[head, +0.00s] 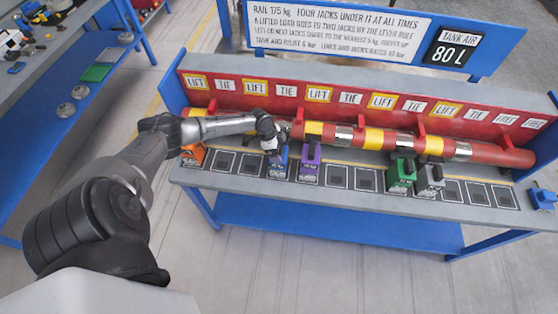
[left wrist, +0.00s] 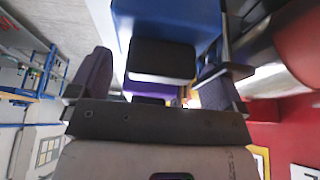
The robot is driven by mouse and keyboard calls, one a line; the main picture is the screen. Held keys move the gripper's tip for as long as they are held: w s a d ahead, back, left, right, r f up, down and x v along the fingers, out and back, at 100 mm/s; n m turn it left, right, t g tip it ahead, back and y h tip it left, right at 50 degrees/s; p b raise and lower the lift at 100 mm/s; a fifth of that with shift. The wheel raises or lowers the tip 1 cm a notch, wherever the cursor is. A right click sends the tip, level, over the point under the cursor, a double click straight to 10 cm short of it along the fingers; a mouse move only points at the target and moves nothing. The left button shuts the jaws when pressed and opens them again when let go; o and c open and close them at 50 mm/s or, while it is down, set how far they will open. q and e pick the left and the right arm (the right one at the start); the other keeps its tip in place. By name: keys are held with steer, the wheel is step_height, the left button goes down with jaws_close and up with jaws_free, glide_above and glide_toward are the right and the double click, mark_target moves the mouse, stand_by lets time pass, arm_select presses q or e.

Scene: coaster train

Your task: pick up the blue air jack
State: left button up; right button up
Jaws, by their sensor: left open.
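The blue air jack (head: 279,163) stands upright on the grey bench, in the row of marked squares under the red rail (head: 480,151). My left gripper (head: 271,143) is right above it in the head view and partly hides its top. In the left wrist view the gripper (left wrist: 158,88) is open, with one dark finger on each side. A blue body (left wrist: 165,18) and a black block (left wrist: 160,60) show ahead of the fingers, with a purple part beneath. I cannot tell whether the fingers touch the jack. My right gripper is out of view.
A purple jack (head: 310,160) stands close to the right of the blue one. Green (head: 401,174) and grey (head: 430,178) jacks stand farther right, and an orange one (head: 193,155) at left. The rail runs close behind the gripper. Another blue object (head: 542,198) is at far right.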

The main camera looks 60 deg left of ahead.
arm_select(q)
steer(key=shift+f, duration=0.25)
jaws_close()
steer(key=shift+w+r, duration=0.1)
stand_by(0.8)
